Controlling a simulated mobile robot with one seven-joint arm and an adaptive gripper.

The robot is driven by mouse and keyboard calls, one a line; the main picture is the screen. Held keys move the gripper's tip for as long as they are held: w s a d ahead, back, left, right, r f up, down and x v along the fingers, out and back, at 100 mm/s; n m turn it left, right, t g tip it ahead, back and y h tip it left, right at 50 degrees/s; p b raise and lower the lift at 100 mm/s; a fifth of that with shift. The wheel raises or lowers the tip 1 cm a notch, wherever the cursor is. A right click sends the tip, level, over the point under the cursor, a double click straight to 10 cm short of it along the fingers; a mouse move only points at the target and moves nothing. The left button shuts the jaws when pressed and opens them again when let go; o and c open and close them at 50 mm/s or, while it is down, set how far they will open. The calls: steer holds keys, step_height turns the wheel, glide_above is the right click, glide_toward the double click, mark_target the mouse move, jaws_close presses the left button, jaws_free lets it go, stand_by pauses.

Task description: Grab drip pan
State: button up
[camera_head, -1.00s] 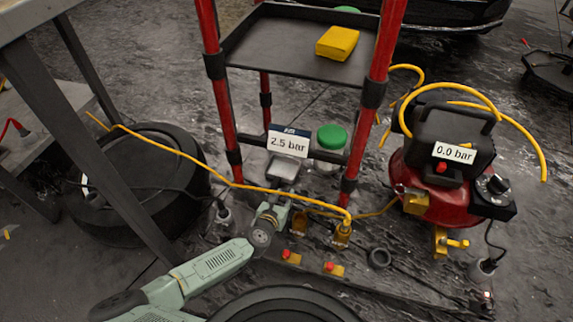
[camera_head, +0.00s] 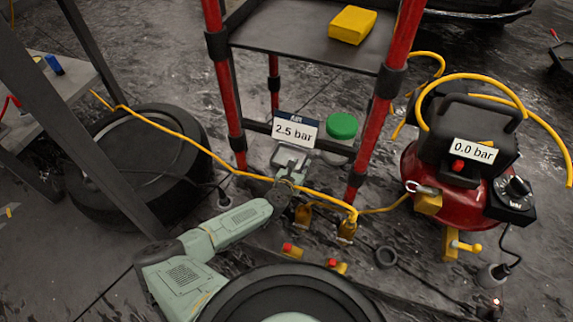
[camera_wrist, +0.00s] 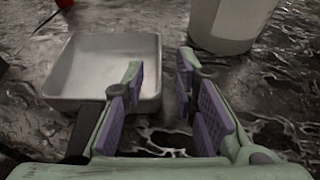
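The drip pan (camera_wrist: 75,75) is a shallow, pale grey square tray on the wet floor, at the left in the wrist view. In the head view the pan (camera_head: 279,158) shows below the "2.5 bar" sign, partly hidden by my gripper (camera_head: 291,160). In the wrist view my gripper (camera_wrist: 160,72) is open and empty. The left finger overlaps the pan's right part, and the right finger is to the right of the pan. The pan's right wall shows in the gap between them. I cannot tell whether either finger touches it.
A white bucket (camera_wrist: 226,22) stands just right of the pan; its green lid (camera_head: 342,126) shows in the head view. Red cart posts (camera_head: 375,125) rise around this spot under a dark shelf (camera_head: 300,52). A yellow hose (camera_head: 190,150) crosses near my arm. A red compressor (camera_head: 470,190) stands right.

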steer(key=shift+b+x, duration=0.3)
steer(key=shift+x, duration=1.15)
steer(key=shift+c, duration=0.3)
jaws_close()
